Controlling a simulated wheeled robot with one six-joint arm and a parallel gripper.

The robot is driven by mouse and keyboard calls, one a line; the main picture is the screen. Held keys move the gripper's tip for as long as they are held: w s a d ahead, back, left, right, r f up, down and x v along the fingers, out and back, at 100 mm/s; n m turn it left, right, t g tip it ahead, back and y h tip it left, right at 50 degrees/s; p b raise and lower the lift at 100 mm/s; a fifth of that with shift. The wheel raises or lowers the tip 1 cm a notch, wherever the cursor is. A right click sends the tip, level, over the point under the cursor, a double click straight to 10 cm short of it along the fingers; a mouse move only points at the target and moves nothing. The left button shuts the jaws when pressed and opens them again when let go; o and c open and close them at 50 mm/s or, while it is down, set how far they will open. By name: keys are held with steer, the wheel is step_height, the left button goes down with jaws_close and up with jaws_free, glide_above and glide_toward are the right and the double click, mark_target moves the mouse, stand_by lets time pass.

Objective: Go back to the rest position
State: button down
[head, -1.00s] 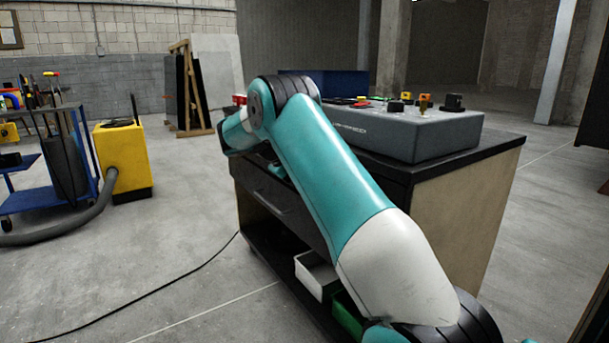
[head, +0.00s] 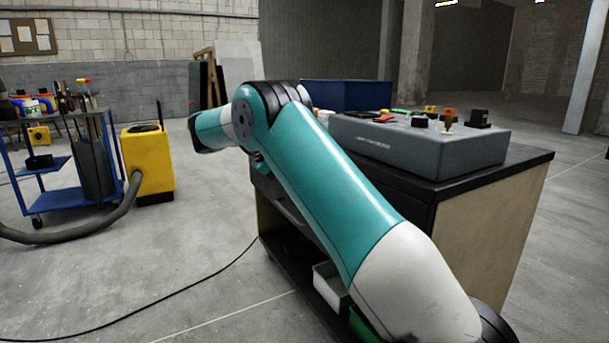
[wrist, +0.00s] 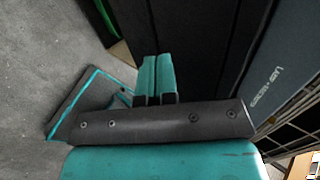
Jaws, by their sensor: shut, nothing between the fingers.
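My gripper shows in the wrist view, with its two teal fingers (wrist: 156,78) side by side, shut and empty. The dark front of a cabinet (wrist: 200,40) lies beyond the fingers. In the head view my teal and white arm reaches up across the cabinet (head: 490,205) and bends to the left at its elbow.
A grey control box (head: 420,150) with knobs and a blue bin (head: 345,94) stand on the cabinet. A white tray (head: 328,285) sits low in it. At left are a blue cart (head: 60,180) and a yellow machine (head: 148,165) with a hose.

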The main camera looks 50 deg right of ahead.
steer(key=shift+w+a+r, duration=0.1)
steer(key=shift+a+r, duration=0.2)
steer(key=shift+a, duration=0.1)
